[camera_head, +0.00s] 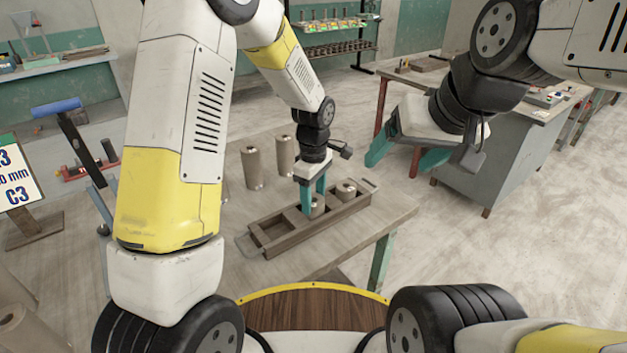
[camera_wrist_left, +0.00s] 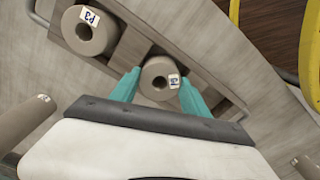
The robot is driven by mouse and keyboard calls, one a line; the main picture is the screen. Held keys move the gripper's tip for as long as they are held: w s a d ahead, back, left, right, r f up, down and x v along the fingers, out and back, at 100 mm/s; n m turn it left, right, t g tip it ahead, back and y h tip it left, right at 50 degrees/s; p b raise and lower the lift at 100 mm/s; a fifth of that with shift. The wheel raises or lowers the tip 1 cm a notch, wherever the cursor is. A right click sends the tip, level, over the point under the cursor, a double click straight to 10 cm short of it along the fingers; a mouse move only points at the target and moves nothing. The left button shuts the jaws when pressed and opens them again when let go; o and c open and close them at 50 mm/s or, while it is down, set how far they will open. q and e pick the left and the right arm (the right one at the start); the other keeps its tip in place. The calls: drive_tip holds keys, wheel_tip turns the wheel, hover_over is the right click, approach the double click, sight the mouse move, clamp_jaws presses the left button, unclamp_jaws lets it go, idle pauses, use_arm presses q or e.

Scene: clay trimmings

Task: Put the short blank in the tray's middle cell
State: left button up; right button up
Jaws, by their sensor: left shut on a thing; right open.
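The tray (camera_head: 262,240) is a long wooden box with cells in a row and a handle at each end. My left gripper (camera_head: 312,198) points down, shut on a grey-brown hollow blank (camera_head: 318,207). The held blank also shows between the fingers in the left wrist view (camera_wrist_left: 153,70), with a small label on its top. It is at or just over the tray's middle part; its base is hidden, so I cannot tell if it touches the floor. Another blank (camera_head: 346,189), labelled P3 in the left wrist view (camera_wrist_left: 85,32), stands in the far-end cell. My right gripper (camera_head: 405,157) is open and empty, right of the table.
Two taller blanks (camera_head: 252,168) (camera_head: 284,155) stand on the table (camera_head: 345,238) behind the tray. The tray's near-left cell is empty. A sign (camera_head: 17,180) reading C3 stands at left. A grey workbench (camera_head: 497,165) is at right, beyond open floor.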

use_arm(q)
drive_tip(key=o, duration=1.7)
drive_tip(key=s+a+r+m+t+h, duration=0.1)
drive_tip(key=s+a+r+m, duration=0.25)
drive_tip(key=r, duration=0.65)
drive_tip(key=s+a+r+m+t+h, duration=0.15)
drive_tip(key=s+a+r, duration=0.3)
drive_tip(key=r, duration=0.55)
drive_tip(key=s+a+r+m+t, duration=0.1)
drive_tip(key=s+a+m, duration=0.1)
drive_tip(key=s, duration=0.2)
drive_tip(key=s+a+r+m+t, duration=0.1)
drive_tip(key=s+a+r+m, duration=0.1)
drive_tip(key=s, duration=0.1)
drive_tip(key=s+a+r+m+t, duration=0.1)
drive_tip(key=s+a+r+m, duration=0.1)
drive_tip(key=s+m, duration=0.1)
drive_tip(key=shift+s+a+t, duration=0.1)
drive_tip(key=shift+s+t, duration=0.25)
drive_tip(key=shift+s, duration=0.45)
